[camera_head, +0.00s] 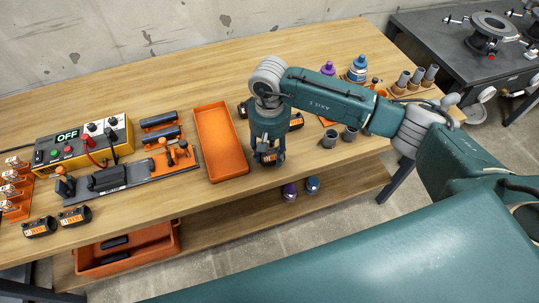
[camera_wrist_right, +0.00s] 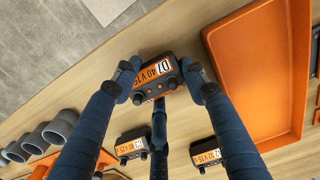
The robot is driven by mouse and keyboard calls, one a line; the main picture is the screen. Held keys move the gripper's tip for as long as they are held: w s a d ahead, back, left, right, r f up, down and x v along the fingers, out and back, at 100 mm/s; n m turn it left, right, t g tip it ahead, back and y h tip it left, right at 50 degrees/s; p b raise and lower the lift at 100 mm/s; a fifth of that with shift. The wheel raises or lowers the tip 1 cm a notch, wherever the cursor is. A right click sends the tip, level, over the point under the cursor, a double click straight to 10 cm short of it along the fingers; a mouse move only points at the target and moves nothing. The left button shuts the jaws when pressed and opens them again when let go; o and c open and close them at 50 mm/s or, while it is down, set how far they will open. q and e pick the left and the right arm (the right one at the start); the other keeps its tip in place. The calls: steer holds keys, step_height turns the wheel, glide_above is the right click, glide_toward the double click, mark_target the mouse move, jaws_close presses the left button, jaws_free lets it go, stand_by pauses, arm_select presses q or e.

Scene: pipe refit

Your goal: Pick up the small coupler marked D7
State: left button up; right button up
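The small coupler marked D7 (camera_wrist_right: 155,78) is a dark piece with an orange label. It sits between the fingertips of my right gripper (camera_wrist_right: 160,80) in the right wrist view, with fingers against both its ends. It looks larger there than the couplers behind it. In the head view my right gripper (camera_head: 267,153) points down near the front edge of the table, and the coupler's orange label (camera_head: 269,157) shows between its fingers. Whether it touches the table is hard to tell. My left gripper is not in view.
Two other labelled couplers (camera_wrist_right: 131,145) (camera_wrist_right: 206,153) lie on the table nearby. An orange tray (camera_head: 221,142) lies just left of my right gripper. Two more couplers (camera_head: 40,227) (camera_head: 75,216) lie at the front left.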

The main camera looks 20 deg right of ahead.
steer(key=c, duration=0.3)
steer(key=shift+r, duration=0.15)
